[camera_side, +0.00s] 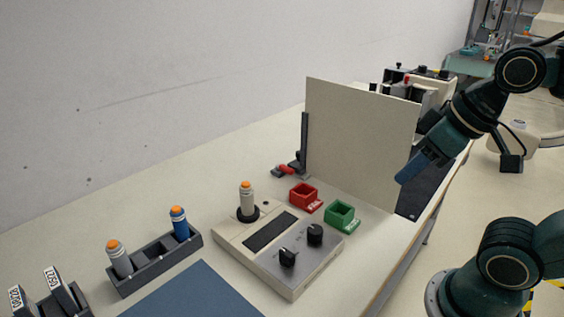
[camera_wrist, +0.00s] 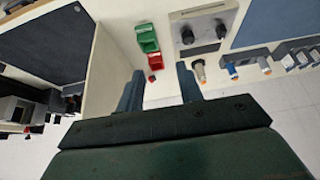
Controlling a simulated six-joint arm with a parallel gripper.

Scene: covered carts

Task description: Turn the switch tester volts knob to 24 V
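The switch tester (camera_side: 268,265) is a beige box on the bench with a dark display strip and a grey panel. The panel carries two black knobs, a rear one (camera_side: 315,234) and a front one (camera_side: 288,257); their labels are too small to read, so I cannot tell which is volts. In the wrist view the tester (camera_wrist: 232,12) is at top centre, with its knobs (camera_wrist: 188,36) and (camera_wrist: 220,30) visible. A grey cylinder with an orange top (camera_side: 246,200) stands in its socket. My gripper (camera_wrist: 160,82) is open and empty, and in the side view (camera_side: 411,168) it is raised beside the panel, away from the tester.
An upright beige panel (camera_side: 360,140) stands between my gripper and the wall. A red bin (camera_side: 303,196) and a green bin (camera_side: 341,215) sit behind the tester. A dark rack (camera_side: 152,262) with orange-topped cylinders and a blue mat (camera_side: 195,292) lie at left.

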